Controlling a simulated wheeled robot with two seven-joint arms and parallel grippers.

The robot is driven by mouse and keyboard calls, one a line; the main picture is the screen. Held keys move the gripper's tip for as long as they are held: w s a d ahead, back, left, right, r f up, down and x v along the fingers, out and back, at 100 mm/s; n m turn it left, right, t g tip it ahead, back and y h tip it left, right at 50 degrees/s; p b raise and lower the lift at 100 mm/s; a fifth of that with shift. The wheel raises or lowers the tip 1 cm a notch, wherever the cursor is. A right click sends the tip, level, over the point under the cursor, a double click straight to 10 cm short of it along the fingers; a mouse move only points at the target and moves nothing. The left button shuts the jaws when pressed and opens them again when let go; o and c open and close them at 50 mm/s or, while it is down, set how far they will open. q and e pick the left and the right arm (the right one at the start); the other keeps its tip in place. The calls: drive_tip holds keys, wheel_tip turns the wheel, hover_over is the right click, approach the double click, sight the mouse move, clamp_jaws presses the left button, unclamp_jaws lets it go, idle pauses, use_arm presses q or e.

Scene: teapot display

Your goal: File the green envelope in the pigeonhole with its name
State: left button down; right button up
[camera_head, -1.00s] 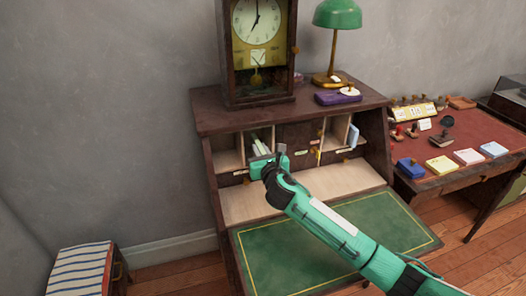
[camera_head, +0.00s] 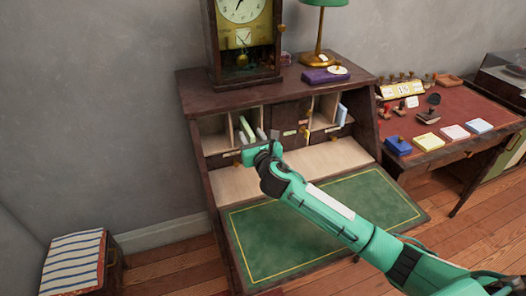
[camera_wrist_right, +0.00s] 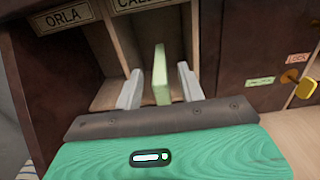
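The pale green envelope (camera_wrist_right: 161,76) stands on edge inside a pigeonhole of the desk, in the right wrist view. The label (camera_wrist_right: 130,4) above that pigeonhole is cut off by the frame and starts with "CAL". My right gripper (camera_wrist_right: 159,88) has its two grey fingers spread on either side of the envelope, with a gap visible at least on the left. In the head view the gripper (camera_head: 260,142) is at the front of the left pigeonholes (camera_head: 214,126), partly hiding the envelope (camera_head: 247,128). My left gripper is not in view.
The pigeonhole labelled ORLA (camera_wrist_right: 63,17) lies to the left, behind a thin divider. A small door with a yellow key (camera_wrist_right: 303,82) is at the right. A clock (camera_head: 240,40), lamp (camera_head: 318,55) and purple box (camera_head: 324,75) stand on top. The green writing surface (camera_head: 290,240) is clear.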

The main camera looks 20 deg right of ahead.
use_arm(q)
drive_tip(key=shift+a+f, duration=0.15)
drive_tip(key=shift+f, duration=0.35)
use_arm(e)
drive_tip(key=s, duration=1.1)
drive_tip(key=shift+d+r, duration=0.15)
drive_tip(key=shift+d, duration=0.05)
drive_tip(key=c, duration=0.4)
drive_tip(key=shift+s+f, duration=0.9)
drive_tip(key=shift+s, duration=0.1)
clamp_jaws()
drive_tip(key=s+f, duration=0.2)
drive_tip(key=s, duration=0.2)
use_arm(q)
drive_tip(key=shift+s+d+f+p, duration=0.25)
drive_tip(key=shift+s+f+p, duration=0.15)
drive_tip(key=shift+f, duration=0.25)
use_arm(e)
drive_tip(key=w, duration=1.2)
drive_tip(key=shift+w+a+f, duration=0.2)
drive_tip(key=shift+w+f, duration=0.1)
drive_tip(key=shift+w, duration=0.1)
